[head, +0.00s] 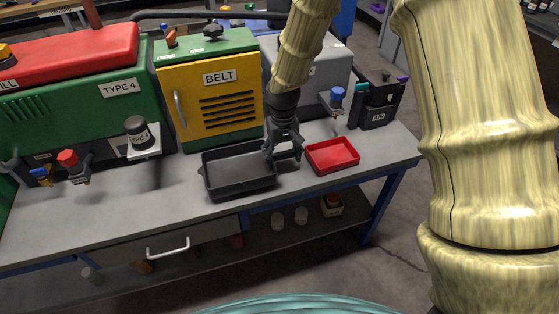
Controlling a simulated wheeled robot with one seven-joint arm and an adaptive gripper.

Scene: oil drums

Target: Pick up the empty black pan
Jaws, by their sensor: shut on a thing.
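The black pan (238,171) is a shallow rectangular tray on the grey workbench, in front of the yellow BELT cabinet. It looks empty. My gripper (282,158) comes down from above at the pan's right edge and is shut on that right wall. The pan looks level and at or close to the bench top; I cannot tell whether it is lifted. The fingers hide part of the pan's right rim.
A red tray (332,156) lies just right of my gripper. The BELT cabinet (209,97) and green TYPE 4 machine (95,95) stand behind. A black AIR box (379,107) is at the back right. The bench's front left (100,219) is clear.

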